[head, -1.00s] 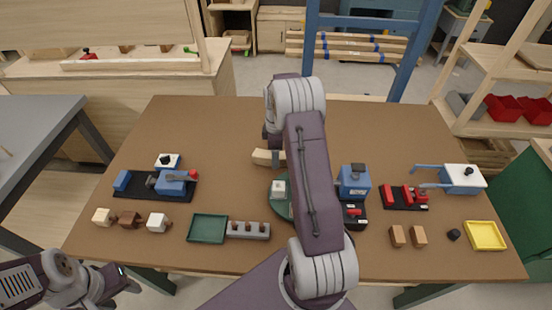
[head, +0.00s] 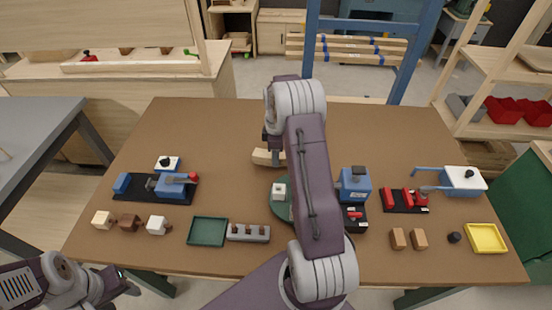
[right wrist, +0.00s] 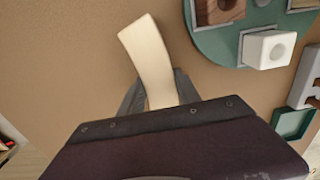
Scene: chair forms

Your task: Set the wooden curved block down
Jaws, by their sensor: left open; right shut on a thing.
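The wooden curved block (head: 264,157) is pale and slightly bent. In the head view it shows to the left of my right arm, near the middle of the brown table. In the right wrist view the block (right wrist: 148,58) extends out from between the fingers of my right gripper (right wrist: 160,97), which is shut on it. Whether the block touches the table is hard to tell. My right gripper's fingers are mostly hidden behind my arm in the head view. My left gripper (head: 122,283) is open and empty at the lower left, off the table's front edge.
A green round plate (head: 279,209) with a white block (head: 279,192) lies close in front. A green tray (head: 208,231) and grey holder (head: 248,232) stand nearer. A blue machine (head: 355,184) is to the right. The table (head: 215,130) is clear at the back left.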

